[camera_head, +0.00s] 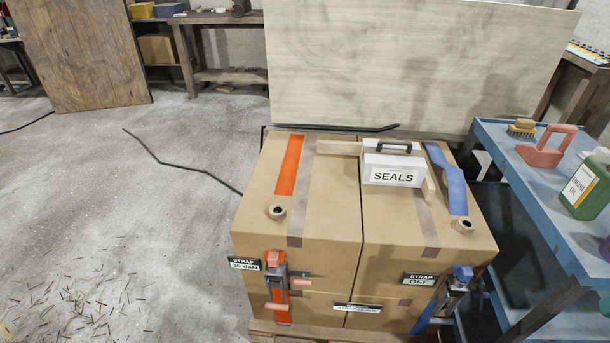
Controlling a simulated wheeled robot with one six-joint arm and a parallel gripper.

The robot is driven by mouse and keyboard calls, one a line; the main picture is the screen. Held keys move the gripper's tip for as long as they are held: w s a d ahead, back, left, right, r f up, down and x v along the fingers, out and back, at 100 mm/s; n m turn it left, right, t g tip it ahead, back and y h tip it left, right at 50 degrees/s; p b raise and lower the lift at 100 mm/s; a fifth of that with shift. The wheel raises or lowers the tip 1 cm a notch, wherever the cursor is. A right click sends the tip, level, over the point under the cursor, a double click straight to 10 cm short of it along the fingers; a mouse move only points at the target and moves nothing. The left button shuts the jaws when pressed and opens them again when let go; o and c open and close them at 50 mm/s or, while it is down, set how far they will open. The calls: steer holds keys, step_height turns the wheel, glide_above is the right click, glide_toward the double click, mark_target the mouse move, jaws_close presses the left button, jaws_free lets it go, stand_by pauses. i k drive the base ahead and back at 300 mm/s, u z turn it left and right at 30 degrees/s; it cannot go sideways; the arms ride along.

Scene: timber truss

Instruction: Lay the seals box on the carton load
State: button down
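The seals box (393,171) is white, with a black handle on its lid and the word SEALS on its front. It appears to rest upright on top of the carton load, right of the middle. The carton load (330,210) is a block of brown taped cartons on a wooden pallet (290,331). An orange strap (289,165) lies on its left part and a blue strap (448,182) on its right part. Pale wooden pieces (338,148) lie beside the box on the load. My gripper is not in view.
A big pale panel (410,70) stands behind the load. Strap buckles hang on the load's front. The left floor is mostly clear, with scattered slivers.

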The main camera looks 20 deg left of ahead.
mark_target(395, 163)
steer(key=u, duration=0.4)
steer(key=i, duration=1)
